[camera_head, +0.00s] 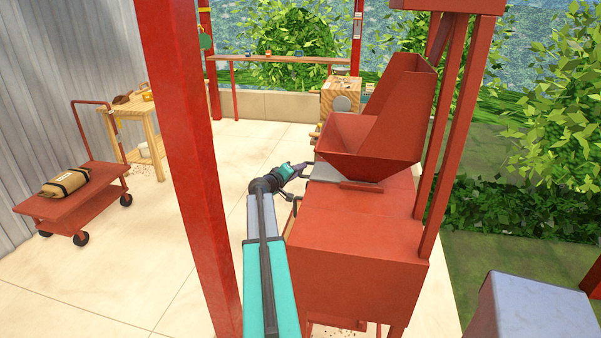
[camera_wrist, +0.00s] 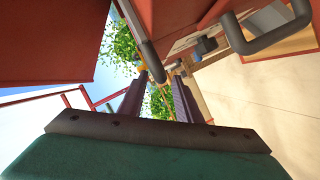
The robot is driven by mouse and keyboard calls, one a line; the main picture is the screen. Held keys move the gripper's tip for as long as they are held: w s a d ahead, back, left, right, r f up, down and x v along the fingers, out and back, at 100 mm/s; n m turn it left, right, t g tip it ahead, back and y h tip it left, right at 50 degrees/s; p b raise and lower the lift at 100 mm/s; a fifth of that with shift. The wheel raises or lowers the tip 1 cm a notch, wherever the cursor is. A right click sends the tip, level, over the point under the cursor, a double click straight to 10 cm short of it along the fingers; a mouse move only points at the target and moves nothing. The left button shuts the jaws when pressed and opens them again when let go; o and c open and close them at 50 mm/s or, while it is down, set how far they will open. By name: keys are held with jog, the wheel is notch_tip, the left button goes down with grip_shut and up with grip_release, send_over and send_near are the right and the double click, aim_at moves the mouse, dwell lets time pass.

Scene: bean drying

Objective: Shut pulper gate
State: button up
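The red pulper (camera_head: 355,235) stands right of centre in the head view, with a slanted red hopper (camera_head: 385,130) on top. A flat grey gate plate (camera_head: 335,173) sticks out to the left from under the hopper. A thin dark handle is at its left end, close to my gripper (camera_head: 302,166). In the wrist view my gripper (camera_wrist: 157,85) has its two dark fingers apart. A grey bar (camera_wrist: 145,45) reaches down to the gap at the fingertips. I cannot tell whether the fingers touch it.
A dark bent handle (camera_wrist: 270,38) juts out beside the fingers in the wrist view. A red post (camera_head: 185,150) stands left of my arm. A red cart (camera_head: 75,200) with a sack and a wooden table (camera_head: 150,115) are farther left. The pale floor between is clear.

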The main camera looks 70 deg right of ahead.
jog(key=b+v, duration=0.3)
jog(key=v, duration=0.8)
jog(key=shift+a, duration=0.2)
jog(key=shift+r, duration=0.1)
